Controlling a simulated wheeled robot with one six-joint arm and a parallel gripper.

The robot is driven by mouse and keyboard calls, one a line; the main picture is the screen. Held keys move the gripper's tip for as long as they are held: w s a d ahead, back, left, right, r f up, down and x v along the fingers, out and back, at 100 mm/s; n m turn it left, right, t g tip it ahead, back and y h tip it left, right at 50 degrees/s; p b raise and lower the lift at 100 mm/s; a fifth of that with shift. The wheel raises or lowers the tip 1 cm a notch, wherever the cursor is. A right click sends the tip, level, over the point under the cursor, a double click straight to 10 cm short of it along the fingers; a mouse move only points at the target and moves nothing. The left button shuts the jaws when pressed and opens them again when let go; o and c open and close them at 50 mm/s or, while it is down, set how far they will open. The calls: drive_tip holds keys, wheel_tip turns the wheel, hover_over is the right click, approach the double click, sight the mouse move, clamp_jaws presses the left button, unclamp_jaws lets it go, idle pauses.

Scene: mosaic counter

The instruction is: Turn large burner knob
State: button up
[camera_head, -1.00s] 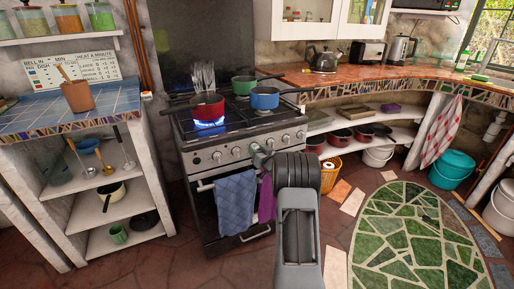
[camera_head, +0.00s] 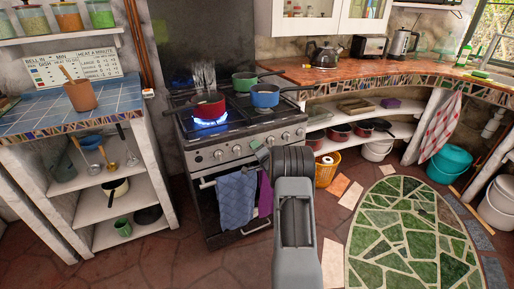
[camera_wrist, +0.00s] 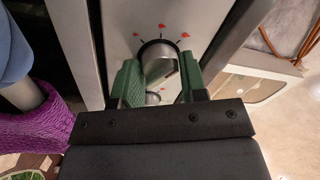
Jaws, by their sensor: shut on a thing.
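The stove (camera_head: 228,135) stands ahead, with a row of silver knobs along its front panel. My gripper (camera_head: 262,153) is at that panel, above the hanging towels; my arm hides part of the view there. In the wrist view, the green fingers of my gripper (camera_wrist: 158,78) are on both sides of a round silver knob (camera_wrist: 158,62), shut on it. Red marks show around this knob on the panel. A second silver round part (camera_wrist: 152,98) shows just below it, partly hidden. A blue flame (camera_head: 210,121) burns under the red pot (camera_head: 208,106).
A blue towel (camera_head: 236,197) and a purple cloth (camera_head: 266,193) hang from the oven rail close to my arm. A green pot (camera_head: 244,81) and a blue pot (camera_head: 265,95) sit on the stove. The floor to the left front is clear.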

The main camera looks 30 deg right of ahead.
drive_tip(key=m+h+p, duration=0.1)
drive_tip(key=m+p, duration=0.2)
drive_tip(key=m, duration=0.9)
drive_tip(key=shift+a, duration=0.1)
drive_tip(key=shift+m+g, duration=0.3)
idle(0.3)
drive_tip(key=o, duration=0.9)
drive_tip(key=s+a+p, duration=0.1)
drive_tip(key=s+a, duration=0.1)
drive_tip(key=s, duration=1.1)
drive_tip(key=shift+s+a+f, duration=0.25)
drive_tip(key=shift+a, duration=0.1)
